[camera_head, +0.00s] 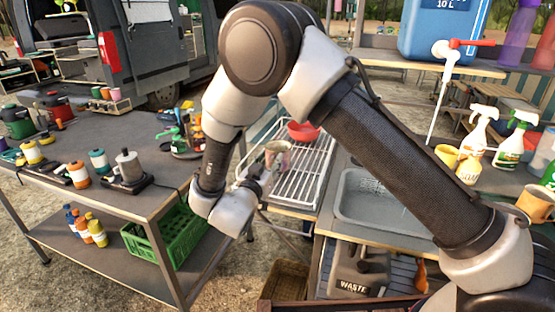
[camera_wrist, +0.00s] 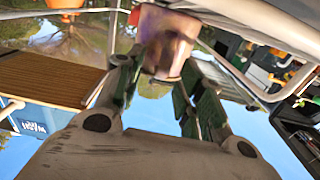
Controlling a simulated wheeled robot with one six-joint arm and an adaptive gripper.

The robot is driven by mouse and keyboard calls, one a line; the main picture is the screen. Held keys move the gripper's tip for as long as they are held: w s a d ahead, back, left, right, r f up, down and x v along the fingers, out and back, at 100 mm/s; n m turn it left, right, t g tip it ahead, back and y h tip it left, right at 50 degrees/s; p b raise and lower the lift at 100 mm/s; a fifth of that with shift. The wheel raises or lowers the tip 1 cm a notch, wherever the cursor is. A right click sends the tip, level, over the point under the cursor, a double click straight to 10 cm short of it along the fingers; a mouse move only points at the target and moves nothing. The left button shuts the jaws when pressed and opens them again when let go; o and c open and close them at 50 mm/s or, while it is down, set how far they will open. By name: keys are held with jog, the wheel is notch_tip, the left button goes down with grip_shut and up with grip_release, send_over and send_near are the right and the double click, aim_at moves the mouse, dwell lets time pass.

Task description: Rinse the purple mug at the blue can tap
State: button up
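A mug (camera_head: 278,153), pinkish-beige in the head view, is by the left side of the wire rack. It looks pinkish-purple in the wrist view (camera_wrist: 168,45). My gripper (camera_head: 266,172) is at the mug; its two fingers (camera_wrist: 160,72) lie on either side of the mug's near part and appear shut on it. The contact is partly hidden. The blue can (camera_head: 422,28) stands on the shelf at upper right. Its white tap (camera_head: 441,50) has a red lever (camera_head: 472,43). A thin white line runs down from it; I cannot tell whether it is water or a tube.
The grey sink basin (camera_head: 350,207) lies right of the wire rack (camera_head: 311,178), which holds a red bowl (camera_head: 303,131). A crowded table (camera_head: 140,195) is at left, with a green crate (camera_head: 160,243) below.

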jog(key=shift+x, duration=0.85)
grip_shut()
